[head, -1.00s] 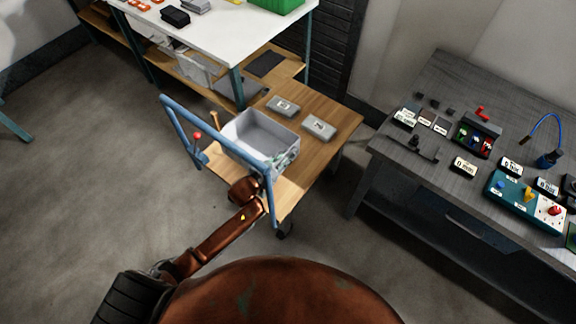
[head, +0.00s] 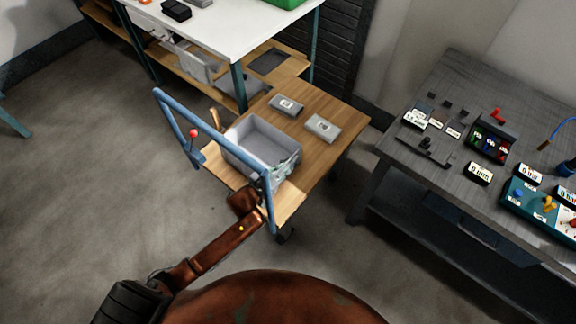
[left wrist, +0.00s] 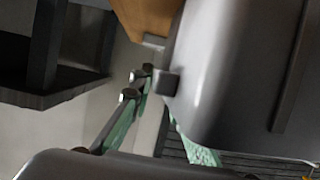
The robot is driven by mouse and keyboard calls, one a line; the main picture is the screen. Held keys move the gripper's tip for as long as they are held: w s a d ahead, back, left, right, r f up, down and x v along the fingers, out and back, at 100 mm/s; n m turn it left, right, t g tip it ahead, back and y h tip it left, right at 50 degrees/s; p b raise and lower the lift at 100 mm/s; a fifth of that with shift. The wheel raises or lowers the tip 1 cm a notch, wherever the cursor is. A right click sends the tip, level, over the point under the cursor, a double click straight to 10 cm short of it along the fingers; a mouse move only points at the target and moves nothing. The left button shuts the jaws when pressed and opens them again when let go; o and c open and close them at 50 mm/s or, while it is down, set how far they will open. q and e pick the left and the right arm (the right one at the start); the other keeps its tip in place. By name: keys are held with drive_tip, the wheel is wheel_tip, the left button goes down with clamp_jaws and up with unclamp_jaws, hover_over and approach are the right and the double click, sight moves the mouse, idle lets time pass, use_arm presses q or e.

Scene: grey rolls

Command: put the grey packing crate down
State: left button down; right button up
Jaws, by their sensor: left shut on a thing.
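The grey packing crate (head: 246,155) is an open, empty-looking box over the wooden deck of a trolley (head: 327,95). It looks level and upright behind the trolley's blue handle frame. I cannot tell whether its base touches the deck. My left gripper (head: 284,168), with pale green parts, is shut on the crate's near right side, partly hidden by the handle frame and my own arm. The left wrist view shows green and dark finger links and large grey surfaces close up; the grip itself is unclear there. My right gripper is not in view.
Two grey labelled boxes (head: 323,127) lie on the trolley deck beyond the crate. A dark workbench (head: 445,75) stands right, a white table (head: 235,30) behind. Floor at left is clear.

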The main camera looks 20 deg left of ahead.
sight(276, 174)
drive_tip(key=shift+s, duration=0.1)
use_arm(q)
drive_tip(key=c, duration=1.8)
unclamp_jaws()
drive_tip(key=shift+c, duration=0.2)
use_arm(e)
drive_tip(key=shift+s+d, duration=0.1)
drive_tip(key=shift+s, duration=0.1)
